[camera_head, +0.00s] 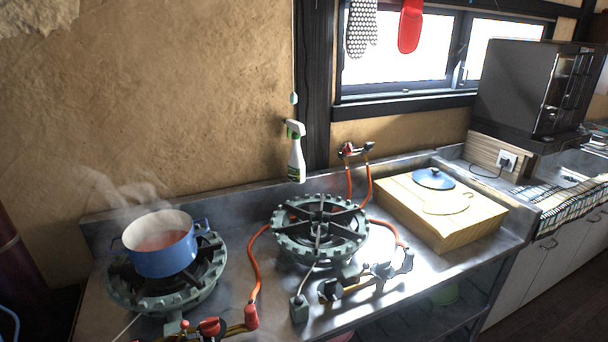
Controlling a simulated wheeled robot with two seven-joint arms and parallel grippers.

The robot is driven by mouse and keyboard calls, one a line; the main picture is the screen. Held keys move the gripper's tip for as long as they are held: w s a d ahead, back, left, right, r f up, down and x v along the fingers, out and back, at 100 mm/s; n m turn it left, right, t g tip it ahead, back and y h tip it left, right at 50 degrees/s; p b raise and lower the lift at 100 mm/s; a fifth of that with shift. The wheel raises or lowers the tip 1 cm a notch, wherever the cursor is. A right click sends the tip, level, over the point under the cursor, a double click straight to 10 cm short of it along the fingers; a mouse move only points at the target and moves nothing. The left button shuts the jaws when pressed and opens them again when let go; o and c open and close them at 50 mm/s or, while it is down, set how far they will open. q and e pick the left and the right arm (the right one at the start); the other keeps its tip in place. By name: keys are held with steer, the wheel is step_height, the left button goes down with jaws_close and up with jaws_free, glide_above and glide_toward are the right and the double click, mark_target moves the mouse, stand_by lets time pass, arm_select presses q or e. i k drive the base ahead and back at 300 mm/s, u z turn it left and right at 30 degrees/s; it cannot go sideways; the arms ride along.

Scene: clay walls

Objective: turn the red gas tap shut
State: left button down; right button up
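A red tap knob (209,326) sits on a brass fitting at the front of the left burner, near the bottom edge in the head view. A red hose end (251,316) is beside it, with an orange hose (254,262) rising from it. Another small red knob (347,149) is on the wall valve (356,150), where orange hoses lead down; a dark knob is at its right. The front burner fitting (330,290) of the middle burner has a dark and brass body. I cannot tell the knobs' exact settings. Neither gripper is in view.
A blue pot (162,251) steams on the left burner (120,287). The middle burner (320,207) is empty. A wooden box (450,228) bears a blue lid (433,178). A spray bottle (296,155) hangs at the wall. Bare steel counter (480,257) shows at the right front.

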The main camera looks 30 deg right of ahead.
mark_target(348, 149)
steer(key=u, duration=2.55)
steer(key=k, duration=1.75)
steer(key=z, duration=2.2)
steer(key=i, duration=0.45)
steer(key=z, duration=0.05)
